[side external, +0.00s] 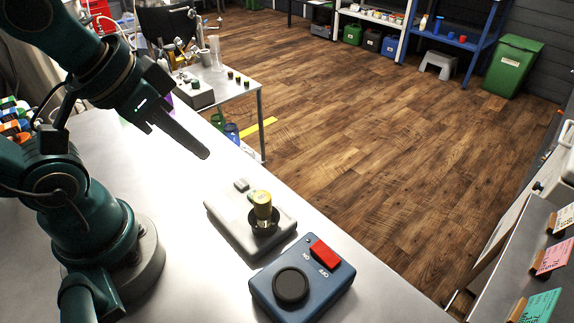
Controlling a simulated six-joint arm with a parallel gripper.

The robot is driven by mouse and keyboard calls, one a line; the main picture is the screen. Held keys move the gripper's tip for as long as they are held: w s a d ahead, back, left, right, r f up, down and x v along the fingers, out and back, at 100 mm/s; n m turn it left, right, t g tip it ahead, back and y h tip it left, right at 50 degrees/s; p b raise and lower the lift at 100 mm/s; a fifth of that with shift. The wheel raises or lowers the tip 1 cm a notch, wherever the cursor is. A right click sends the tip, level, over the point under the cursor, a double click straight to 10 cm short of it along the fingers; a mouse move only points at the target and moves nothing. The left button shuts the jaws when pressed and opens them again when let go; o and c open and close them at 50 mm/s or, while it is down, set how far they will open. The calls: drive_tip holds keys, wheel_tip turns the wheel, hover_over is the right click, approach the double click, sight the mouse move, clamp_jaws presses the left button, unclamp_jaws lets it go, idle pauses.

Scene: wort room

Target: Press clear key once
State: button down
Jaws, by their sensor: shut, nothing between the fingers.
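A pale grey-white instrument (226,215) lies on the bench, right of my arm. A small grey raised key (241,185) sits near its far end; any label on it is too small to read, so I cannot tell whether it is the clear key. A yellow-capped vial (262,205) stands upright in a dark round holder on the same instrument. My gripper (204,153) is shut and empty, pointing down and to the right. In the picture its tip is above and left of the grey key, apart from it; its height over the bench is hard to judge.
A blue box (309,307) with a red rocker switch (325,254) and a round black disc (291,286) stands right of the instrument, close to it. The bench (180,205) is bare between my arm and the instrument. Coloured cards (553,258) stand on a shelf at far right.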

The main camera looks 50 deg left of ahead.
drive_tip(key=w+a+r+m+t+h, duration=0.1)
drive_tip(key=w+a+r+m+t, duration=0.1)
drive_tip(key=w+r+m+t, duration=1.05)
drive_tip(key=d+f+m+g+h, duration=0.3)
drive_tip(key=f+m+g+h, duration=0.3)
drive_tip(key=f+m+g, duration=0.15)
drive_tip(key=s+a+f+g, duration=0.5)
drive_tip(key=f, duration=0.2)
drive_tip(key=shift+f, duration=0.15)
drive_tip(key=shift+d, duration=0.1)
